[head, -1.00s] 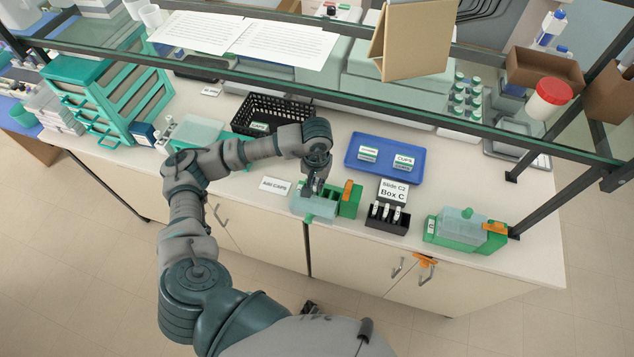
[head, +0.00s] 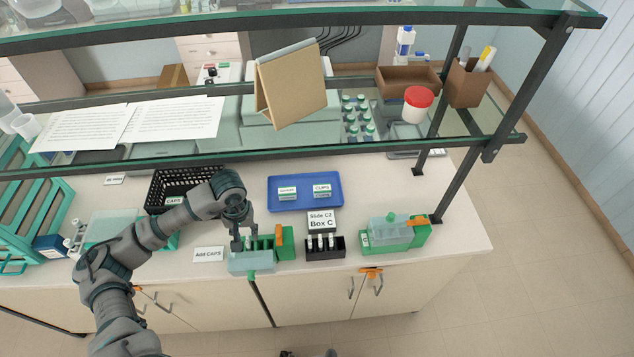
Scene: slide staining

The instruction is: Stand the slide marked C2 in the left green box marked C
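The left green box (head: 287,244) stands near the front of the bench, with an orange clip at its right and a pale translucent lid (head: 251,263) folded out on its front side. No letter is readable on it. My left gripper (head: 243,246) points down at the box's left part, just behind the lid. Its fingers look apart, with nothing clearly between them. A black rack (head: 325,254) to the right of the box holds a few slides (head: 321,241) upright; their marks are too small to read. My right gripper is not in view.
A card (head: 321,219) reading "Slide C2 Box C" stands behind the rack. Another green box (head: 418,238) with a pale lid sits at the right. A blue tray (head: 300,205) lies behind. A glass shelf (head: 320,147) overhangs the bench. An "Add CAPS" card (head: 208,255) lies left.

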